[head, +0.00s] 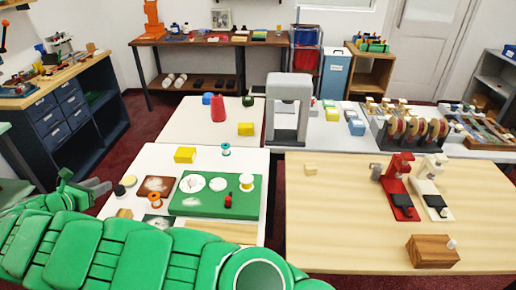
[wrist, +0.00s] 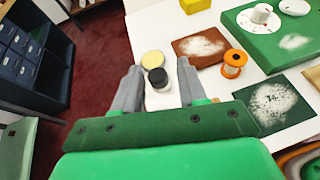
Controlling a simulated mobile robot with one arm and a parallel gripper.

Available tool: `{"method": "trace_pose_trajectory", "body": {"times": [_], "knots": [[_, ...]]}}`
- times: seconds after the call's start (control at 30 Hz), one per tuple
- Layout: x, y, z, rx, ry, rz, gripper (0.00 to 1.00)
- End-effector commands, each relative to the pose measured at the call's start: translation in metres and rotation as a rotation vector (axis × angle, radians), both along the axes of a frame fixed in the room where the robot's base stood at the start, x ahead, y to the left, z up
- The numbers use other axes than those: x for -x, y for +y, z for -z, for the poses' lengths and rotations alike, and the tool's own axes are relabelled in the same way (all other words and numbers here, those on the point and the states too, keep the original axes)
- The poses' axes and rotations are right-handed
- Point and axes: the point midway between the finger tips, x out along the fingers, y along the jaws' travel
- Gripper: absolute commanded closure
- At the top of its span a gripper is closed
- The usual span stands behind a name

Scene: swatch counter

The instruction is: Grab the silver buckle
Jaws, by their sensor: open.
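I cannot make out a silver buckle in either view. My gripper (wrist: 157,68) is open in the wrist view, its two grey fingers spread above the white table's edge. Between and just beyond the fingers are a round cream-topped item (wrist: 152,58) and a black-topped item (wrist: 157,78), with a white surface below it. Nothing is held between the fingers. In the head view my gripper (head: 101,187) is at the left edge of the white table (head: 150,155), partly hidden by my green arm. The cream item (head: 129,180) shows there to its right.
An orange spool (wrist: 233,63), a brown swatch (wrist: 200,47) and a dark green swatch (wrist: 272,102) lie to the right. A green board (head: 185,205) bears white discs. A wooden table (head: 330,225) stands at the right. Dark red floor lies left of the white table.

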Motion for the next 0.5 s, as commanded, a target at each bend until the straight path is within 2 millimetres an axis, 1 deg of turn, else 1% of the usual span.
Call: {"method": "trace_pose_trajectory", "body": {"times": [0.03, 0.17, 0.27, 0.37, 0.4, 0.47, 0.5], "knots": [[-0.016, -0.01, 0.0, -0.001, 0.001, 0.025, 0.58], [-0.056, -0.039, 0.0, 0.001, 0.002, 0.092, 0.58], [-0.093, -0.069, 0.0, 0.002, 0.003, 0.154, 0.58], [-0.136, -0.108, -0.001, 0.002, 0.005, 0.231, 0.58], [-0.153, -0.127, -0.001, 0.002, 0.006, 0.265, 0.58], [-0.18, -0.156, -0.001, 0.003, 0.006, 0.317, 0.58], [-0.196, -0.176, -0.001, 0.003, 0.008, 0.351, 0.58]]}}
